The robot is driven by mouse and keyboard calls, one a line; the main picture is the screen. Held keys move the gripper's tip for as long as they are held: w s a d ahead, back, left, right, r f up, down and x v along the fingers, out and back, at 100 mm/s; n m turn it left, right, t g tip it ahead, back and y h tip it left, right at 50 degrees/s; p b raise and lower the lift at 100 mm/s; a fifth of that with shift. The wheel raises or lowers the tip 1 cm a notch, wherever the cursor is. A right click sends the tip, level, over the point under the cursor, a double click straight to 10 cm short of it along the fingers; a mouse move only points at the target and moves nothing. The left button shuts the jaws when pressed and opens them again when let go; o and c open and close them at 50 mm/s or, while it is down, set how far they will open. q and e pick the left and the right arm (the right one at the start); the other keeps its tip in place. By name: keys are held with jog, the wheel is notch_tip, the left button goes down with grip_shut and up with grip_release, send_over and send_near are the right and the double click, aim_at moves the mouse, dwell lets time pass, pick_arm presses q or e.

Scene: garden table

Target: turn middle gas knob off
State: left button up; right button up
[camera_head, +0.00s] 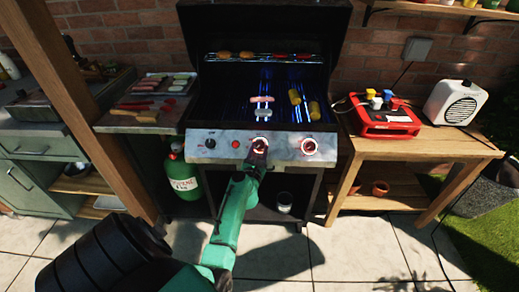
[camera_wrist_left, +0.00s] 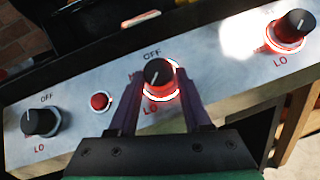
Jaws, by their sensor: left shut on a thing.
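The middle gas knob (camera_wrist_left: 158,75) is black, with a glowing red ring around its base and OFF and LO marks on the panel. In the head view my left gripper (camera_head: 257,156) reaches the grill's front panel (camera_head: 225,150) and covers most of the middle knob. My right gripper is not in view.
The right knob (camera_head: 309,146) glows red; the left knob (camera_head: 210,143) is unlit, with a red button (camera_head: 236,144) beside it. Food lies on the grill. A green gas bottle (camera_head: 183,177) stands below left. A wooden side table (camera_head: 432,145) stands right.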

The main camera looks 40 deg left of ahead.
pick_arm(q)
grip_shut()
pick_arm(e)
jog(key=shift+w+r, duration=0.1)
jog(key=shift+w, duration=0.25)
pick_arm(q)
jog(key=shift+a+m, duration=0.1)
jog(key=shift+m, duration=0.2)
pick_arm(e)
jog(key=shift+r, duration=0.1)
